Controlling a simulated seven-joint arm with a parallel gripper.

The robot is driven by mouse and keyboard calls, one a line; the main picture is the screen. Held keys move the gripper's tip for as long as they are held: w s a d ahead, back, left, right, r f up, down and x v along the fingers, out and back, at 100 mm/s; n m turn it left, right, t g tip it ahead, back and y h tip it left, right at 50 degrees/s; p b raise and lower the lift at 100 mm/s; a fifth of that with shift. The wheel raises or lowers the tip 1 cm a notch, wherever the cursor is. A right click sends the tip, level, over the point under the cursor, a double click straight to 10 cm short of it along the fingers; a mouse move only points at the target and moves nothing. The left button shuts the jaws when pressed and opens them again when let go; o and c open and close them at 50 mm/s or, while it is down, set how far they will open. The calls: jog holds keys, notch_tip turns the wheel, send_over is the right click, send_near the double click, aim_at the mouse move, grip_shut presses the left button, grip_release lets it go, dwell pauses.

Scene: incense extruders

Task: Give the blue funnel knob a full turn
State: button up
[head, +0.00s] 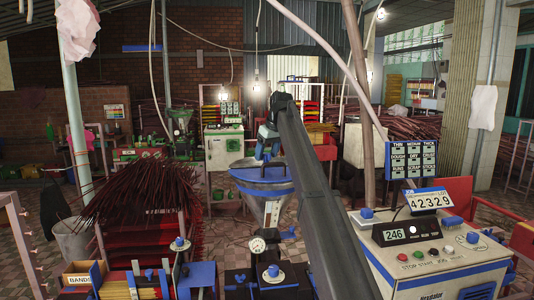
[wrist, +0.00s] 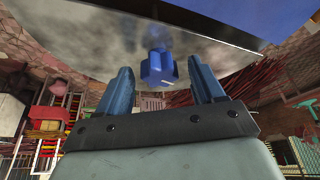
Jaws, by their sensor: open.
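The funnel (head: 250,187) is a grey cone with a blue rim, left of centre in the head view. My gripper (head: 267,155) is at the funnel's mouth, pointing down into it. In the wrist view the blue knob (wrist: 158,70) shows in front of a grey, shiny funnel surface (wrist: 90,42). The two blue fingers of my gripper (wrist: 161,66) stand apart on either side of the knob, with visible gaps on both sides. I cannot tell how deep the knob sits between them. The knob is not clearly visible in the head view.
A control box (head: 435,260) with buttons and displays stands at the right. A bundle of dark red sticks (head: 140,190) lies at the left. Cables hang from above. My arm crosses the middle of the head view.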

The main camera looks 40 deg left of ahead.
jog(key=c, duration=1.1)
jog(key=shift+o, duration=0.2)
jog(key=m, duration=0.2)
jog(key=m+t, duration=0.1)
jog(key=m, duration=0.1)
jog(key=shift+s+t+h, duration=0.15)
jog(key=shift+t+h, duration=0.15)
jog(key=m+t+h, duration=0.1)
jog(key=m, duration=0.2)
jog(key=shift+a+m, duration=0.15)
jog(key=shift+m, duration=0.15)
jog(key=m+h, duration=0.1)
jog(key=m, duration=0.3)
jog(key=shift+a+h, duration=0.15)
jog(key=shift+h, duration=0.25)
jog(key=shift+m+t+h, duration=0.3)
jog(key=shift+m+h, duration=0.3)
jog(key=shift+m, duration=1.2)
jog(key=shift+m, duration=0.3)
